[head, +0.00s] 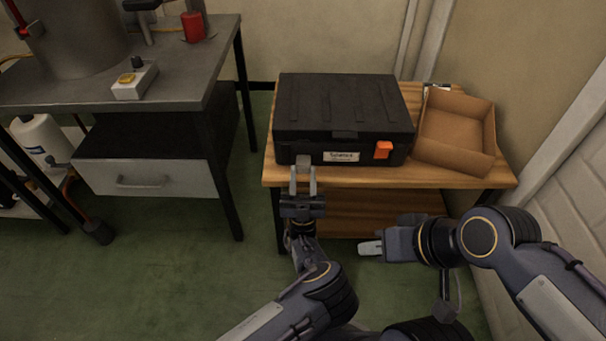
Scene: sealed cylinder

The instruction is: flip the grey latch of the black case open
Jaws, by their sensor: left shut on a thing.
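The black case (343,105) sits on the wooden table with its lid down. Its front faces me, with a white label (341,157) in the middle and an orange latch (383,150) on the right. The grey latch (303,160) is at the left of the front, mostly hidden by my fingertips. My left gripper (303,172) is at the case front, its fingers pointing at the case and shut on the grey latch. My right gripper (370,248) is in front of the table, below its top, pointing left and away from the case. Its finger gap is not visible.
An open cardboard box (455,130) stands right of the case on the wooden table (430,180). A grey workbench (190,75) with a drawer stands at the left, bearing a small switch box (134,82) and a red can (193,27). Green floor lies between them.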

